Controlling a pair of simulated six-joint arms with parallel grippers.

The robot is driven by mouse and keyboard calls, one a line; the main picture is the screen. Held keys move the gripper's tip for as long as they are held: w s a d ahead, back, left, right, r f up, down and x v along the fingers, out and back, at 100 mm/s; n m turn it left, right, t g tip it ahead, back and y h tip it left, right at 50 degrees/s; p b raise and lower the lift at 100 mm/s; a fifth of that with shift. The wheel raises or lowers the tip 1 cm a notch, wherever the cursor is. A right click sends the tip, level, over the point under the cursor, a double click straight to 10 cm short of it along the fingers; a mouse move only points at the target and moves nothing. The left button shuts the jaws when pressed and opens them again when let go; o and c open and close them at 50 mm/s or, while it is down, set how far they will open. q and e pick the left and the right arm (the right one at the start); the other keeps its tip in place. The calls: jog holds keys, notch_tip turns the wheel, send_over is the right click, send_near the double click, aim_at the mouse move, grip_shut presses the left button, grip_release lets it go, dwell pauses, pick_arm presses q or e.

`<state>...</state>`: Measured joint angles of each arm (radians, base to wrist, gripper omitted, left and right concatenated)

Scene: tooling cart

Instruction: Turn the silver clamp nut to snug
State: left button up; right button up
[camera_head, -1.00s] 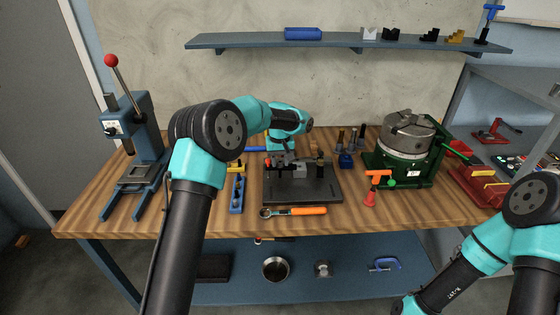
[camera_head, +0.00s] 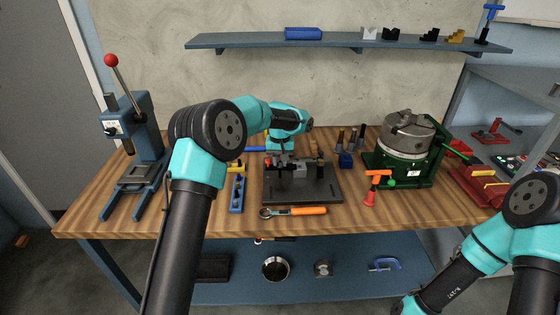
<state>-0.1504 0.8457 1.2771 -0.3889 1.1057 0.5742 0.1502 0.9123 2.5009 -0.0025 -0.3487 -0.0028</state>
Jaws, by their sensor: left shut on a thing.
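My left gripper (camera_head: 284,160) points down over the dark fixture plate (camera_head: 310,193), at the clamp on its back left part. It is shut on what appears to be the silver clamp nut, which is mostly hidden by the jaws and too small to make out. A grey block (camera_head: 300,171) sits on the plate just right of the jaws. My right arm is at the lower right, and its gripper is outside the picture.
An orange-handled ratchet wrench (camera_head: 302,211) lies in front of the plate. A blue rail (camera_head: 237,193) is left of it. A blue press (camera_head: 140,145) stands far left. A green-based chuck (camera_head: 405,160) and a red-and-orange tool (camera_head: 373,186) are to the right. Bare wood lies between.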

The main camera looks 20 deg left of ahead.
pick_arm(q)
jog(key=shift+m, duration=2)
jog(key=shift+r, duration=0.1)
jog(key=o, duration=0.6)
jog(key=shift+o, duration=0.2)
jog(key=shift+n, duration=0.3)
